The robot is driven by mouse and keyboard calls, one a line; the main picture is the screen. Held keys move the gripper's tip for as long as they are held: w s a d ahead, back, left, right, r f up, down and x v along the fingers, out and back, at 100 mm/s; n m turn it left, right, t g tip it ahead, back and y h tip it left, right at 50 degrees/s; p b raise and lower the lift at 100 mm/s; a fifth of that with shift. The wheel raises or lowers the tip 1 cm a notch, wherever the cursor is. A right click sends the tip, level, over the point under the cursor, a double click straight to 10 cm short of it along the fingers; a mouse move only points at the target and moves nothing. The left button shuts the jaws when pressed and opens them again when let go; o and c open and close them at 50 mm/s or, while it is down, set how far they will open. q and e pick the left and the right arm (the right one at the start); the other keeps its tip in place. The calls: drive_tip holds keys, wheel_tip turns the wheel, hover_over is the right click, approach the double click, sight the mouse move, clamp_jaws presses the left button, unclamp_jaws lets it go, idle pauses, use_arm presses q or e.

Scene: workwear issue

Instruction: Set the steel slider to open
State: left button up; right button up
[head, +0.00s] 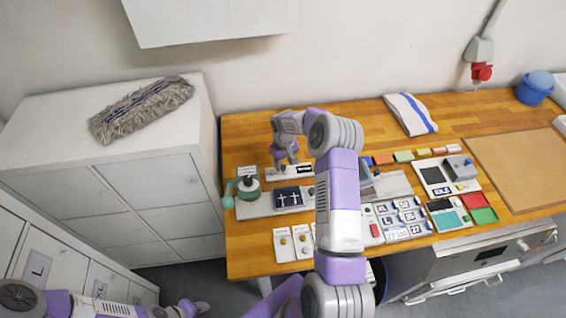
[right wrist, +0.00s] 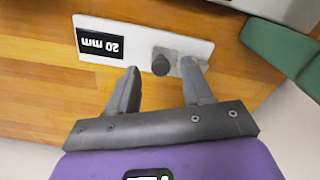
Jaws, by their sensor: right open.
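A white plate (right wrist: 90,38) with a black "20 mm" label lies on the wooden table in the right wrist view. In the head view my right gripper (head: 285,162) is over the plate (head: 298,170). My left gripper (head: 190,308) is low at the left, its jaws unclear.
A green device (head: 248,185) stands left of the plate; its green body shows in the right wrist view (right wrist: 285,50). A dark tray (head: 289,197) lies in front. My right arm hides the table's middle. Bare wood (head: 250,130) lies behind the plate.

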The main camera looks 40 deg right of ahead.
drive_tip(key=shift+w+f, duration=0.1)
drive_tip(key=shift+f, duration=0.7)
clamp_jaws()
